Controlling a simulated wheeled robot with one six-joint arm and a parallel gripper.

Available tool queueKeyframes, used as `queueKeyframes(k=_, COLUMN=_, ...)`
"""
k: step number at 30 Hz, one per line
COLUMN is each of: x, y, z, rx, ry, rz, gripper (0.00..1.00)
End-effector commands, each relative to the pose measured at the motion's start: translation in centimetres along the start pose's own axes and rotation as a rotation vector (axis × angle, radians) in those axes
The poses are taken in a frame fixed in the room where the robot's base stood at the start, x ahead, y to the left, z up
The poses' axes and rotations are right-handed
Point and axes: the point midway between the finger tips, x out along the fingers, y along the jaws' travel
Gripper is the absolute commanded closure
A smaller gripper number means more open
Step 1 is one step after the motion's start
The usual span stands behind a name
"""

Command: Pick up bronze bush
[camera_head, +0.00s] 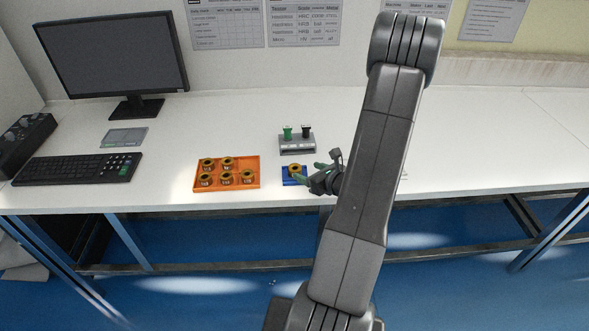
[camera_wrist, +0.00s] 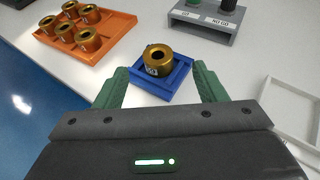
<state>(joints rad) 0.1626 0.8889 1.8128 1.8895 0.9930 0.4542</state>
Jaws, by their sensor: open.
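A bronze bush (camera_wrist: 158,60), a short ring with a hole on top, stands upright in a blue tray (camera_wrist: 181,70). The bush also shows in the head view (camera_head: 295,169), with the blue tray (camera_head: 288,182) partly hidden by my gripper (camera_head: 312,172). In the wrist view my gripper (camera_wrist: 162,88) has its two green fingers apart, with the bush in line with the gap and just beyond the fingertips. The fingers hold nothing. Several more bronze bushes (camera_wrist: 88,40) stand in an orange tray (camera_wrist: 122,24) to the left.
A grey gauge stand (camera_head: 297,146) with a green and a black handle is behind the blue tray. A white frame (camera_wrist: 292,108) lies to the right. A keyboard (camera_head: 78,169) and monitor (camera_head: 113,55) are at left. The bench's right side is mostly clear.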

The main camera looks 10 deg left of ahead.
Motion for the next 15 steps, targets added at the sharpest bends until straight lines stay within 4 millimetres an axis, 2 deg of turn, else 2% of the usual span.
queueKeyframes(k=3, x=1.9, y=0.1, z=0.1, rx=0.000, ry=0.000, rz=0.003, gripper=0.35)
queueKeyframes(k=11, x=3.7, y=0.1, z=0.1, rx=-0.001, ry=0.001, rz=0.001, gripper=0.35)
queueKeyframes(k=15, x=5.5, y=0.3, z=0.1, rx=0.000, ry=0.001, rz=0.003, gripper=0.35)
